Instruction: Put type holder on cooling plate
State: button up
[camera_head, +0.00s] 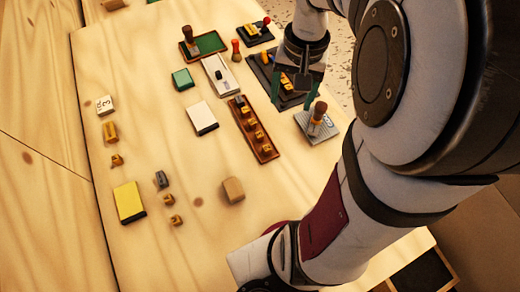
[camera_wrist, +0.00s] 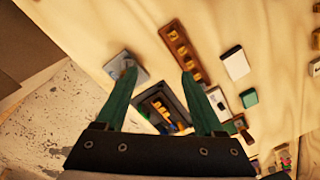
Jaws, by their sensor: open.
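A light grey metal plate (camera_head: 309,130) with a blue mark, apparently the cooling plate, lies right of the middle. A brown-handled tool (camera_head: 318,115) stands on it. A dark plate (camera_head: 261,68) lies behind it, carrying small brass-yellow pieces (camera_head: 287,82); these may be the type holder, but I cannot tell surely. My gripper (camera_head: 294,101) is open above the dark plate, its green fingers apart with nothing between them. In the wrist view, the dark plate (camera_wrist: 176,94) shows beyond my open fingers (camera_wrist: 159,77), and the grey plate (camera_wrist: 139,73) is partly hidden behind the left finger.
A brown tray of brass pieces (camera_head: 239,104) lies left of the grey plate. A white pad (camera_head: 201,118), a green pad (camera_head: 183,78), a yellow pad (camera_head: 129,201) and a wooden block (camera_head: 233,190) lie around the table.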

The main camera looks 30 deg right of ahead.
jog(key=s+a+n+y, duration=0.1)
jog(key=s+a+n, duration=0.1)
jog(key=s+a, duration=1.1)
jog(key=a+r, duration=0.1)
jog(key=a, duration=0.1)
jog(key=shift+s+a, duration=0.35)
jog(key=o, duration=0.4)
jog(key=shift+o, duration=0.4)
jog(key=w+d+r+n, duration=0.1)
jog(key=w+d+r, duration=0.1)
jog(key=w+d, duration=0.2)
jog(key=shift+w+r+n, duration=0.3)
jog(key=shift+w+r, duration=0.05)
jog(key=shift+w, duration=0.6)
jog(key=w+d+r+n+h, duration=0.15)
jog(key=w+d, duration=0.35)
jog(key=d, duration=0.7)
jog(key=w+d+r+n, duration=0.1)
jog(key=w+d+n, duration=0.3)
jog(key=d, duration=0.8)
jog(key=shift+m, duration=0.55)
jog(key=f, duration=0.6)
jog(key=w+f, duration=0.1)
jog(key=f, duration=0.3)
jog(key=shift+a, duration=0.2)
jog(key=shift+r, duration=0.1)
